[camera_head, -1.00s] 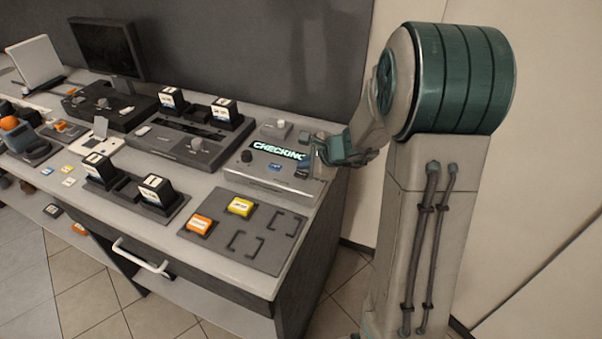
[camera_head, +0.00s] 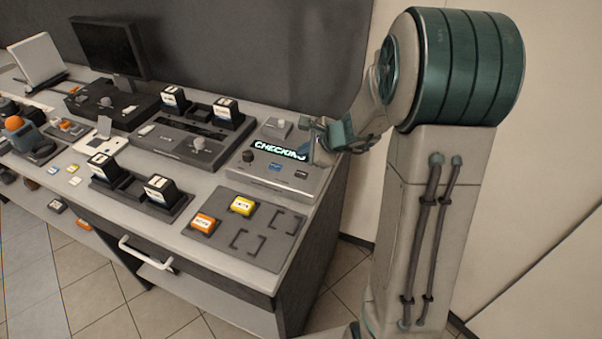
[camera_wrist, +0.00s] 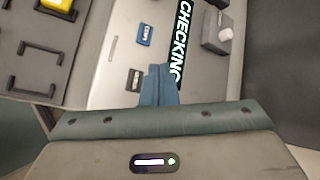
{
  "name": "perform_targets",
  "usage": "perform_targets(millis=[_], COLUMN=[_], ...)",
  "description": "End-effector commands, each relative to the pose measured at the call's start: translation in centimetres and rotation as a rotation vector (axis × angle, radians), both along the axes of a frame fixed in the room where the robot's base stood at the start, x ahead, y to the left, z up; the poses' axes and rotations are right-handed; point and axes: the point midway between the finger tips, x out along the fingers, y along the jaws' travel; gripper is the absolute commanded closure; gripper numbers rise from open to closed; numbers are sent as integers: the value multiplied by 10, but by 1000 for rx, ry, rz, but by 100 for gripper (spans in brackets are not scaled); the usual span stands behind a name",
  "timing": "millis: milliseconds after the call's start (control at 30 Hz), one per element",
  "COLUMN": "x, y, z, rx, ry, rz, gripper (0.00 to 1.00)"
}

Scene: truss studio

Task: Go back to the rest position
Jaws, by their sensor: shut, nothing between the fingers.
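My gripper (camera_head: 318,148) is at the right end of the grey console, over the right part of its lit "CHECKING" display (camera_head: 280,150). In the wrist view my gripper's blue fingers (camera_wrist: 160,88) are together with nothing between them. They overlap the console (camera_wrist: 112,75) in that view, and I cannot tell whether they touch it. The display (camera_wrist: 184,40) is partly hidden behind the fingers in the head view.
A dark tray (camera_head: 262,250) with an orange block (camera_head: 203,223) and a yellow block (camera_head: 242,205) lies at the front right. Several dark label blocks stand in holders to the left. A monitor (camera_head: 108,46) is at the back. Open floor lies before the desk.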

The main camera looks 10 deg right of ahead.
Motion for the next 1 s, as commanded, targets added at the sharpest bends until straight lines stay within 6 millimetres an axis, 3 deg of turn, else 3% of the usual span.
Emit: perform_targets(millis=[367, 467, 567, 733, 1000], x=[0, -12, -38, -100, -199], y=[0, 11, 28, 52, 50], z=[0, 12, 30, 56, 75], rx=[0, -47, -140, -356, -734], ry=[0, -23, -62, -126, -174], rz=[0, 86, 248, 593, 1096], gripper=[100, 100, 100, 100, 100])
